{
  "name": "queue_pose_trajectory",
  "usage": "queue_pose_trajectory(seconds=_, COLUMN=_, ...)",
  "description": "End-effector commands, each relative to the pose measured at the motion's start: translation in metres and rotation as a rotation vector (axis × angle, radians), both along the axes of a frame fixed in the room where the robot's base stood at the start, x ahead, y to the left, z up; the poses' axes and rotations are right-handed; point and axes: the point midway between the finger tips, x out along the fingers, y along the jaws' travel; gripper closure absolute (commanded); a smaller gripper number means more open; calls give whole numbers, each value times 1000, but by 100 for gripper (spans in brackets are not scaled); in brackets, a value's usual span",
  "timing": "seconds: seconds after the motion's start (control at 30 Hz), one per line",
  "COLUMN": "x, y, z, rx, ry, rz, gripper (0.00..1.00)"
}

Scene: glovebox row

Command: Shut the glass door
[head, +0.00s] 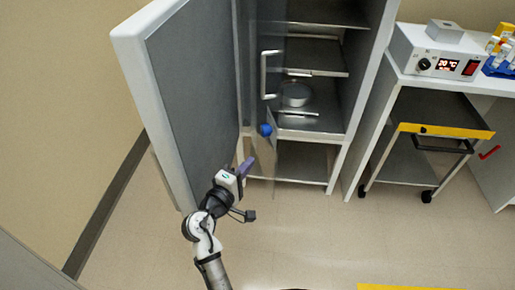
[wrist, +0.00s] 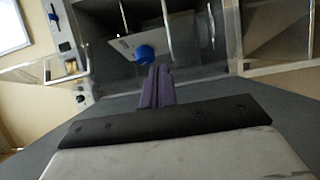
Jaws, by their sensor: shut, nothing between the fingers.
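The glass door (head: 272,150) is a clear pane in front of the cabinet's shelves, standing swung out from the opening, nearly edge-on in the head view. It carries an upright metal handle (head: 265,76). A blue round knob (head: 265,130) shows at the pane's lower part; a blue round thing also shows just past my fingertips in the wrist view (wrist: 145,54). My gripper (head: 246,165) is shut and empty, left of and below the blue knob, between the outer door and the pane. Its purple fingers are together in the wrist view (wrist: 158,70). Contact with the glass is not visible.
The cabinet's thick outer door (head: 195,95) stands wide open on the left, close beside my arm. A metal dish (head: 296,94) sits on a shelf inside. A bench with a heater unit (head: 440,55) and a cart (head: 410,160) stand right. The floor in front is mostly clear.

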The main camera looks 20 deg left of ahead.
Motion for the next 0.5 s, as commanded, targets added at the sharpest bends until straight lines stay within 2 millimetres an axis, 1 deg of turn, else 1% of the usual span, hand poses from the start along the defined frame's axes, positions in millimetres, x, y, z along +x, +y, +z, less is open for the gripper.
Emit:
queue_pose_trajectory(seconds=0.1, x=19, y=-4, z=4, rx=2, ry=-2, rz=-3, gripper=100)
queue_pose_trajectory(seconds=0.3, x=57, y=-8, z=4, rx=5, ry=-2, rz=-2, gripper=100)
queue_pose_trajectory(seconds=0.4, x=72, y=-11, z=4, rx=6, ry=-2, rz=-1, gripper=100)
queue_pose_trajectory(seconds=0.5, x=83, y=-11, z=3, rx=6, ry=-2, rz=0, gripper=100)
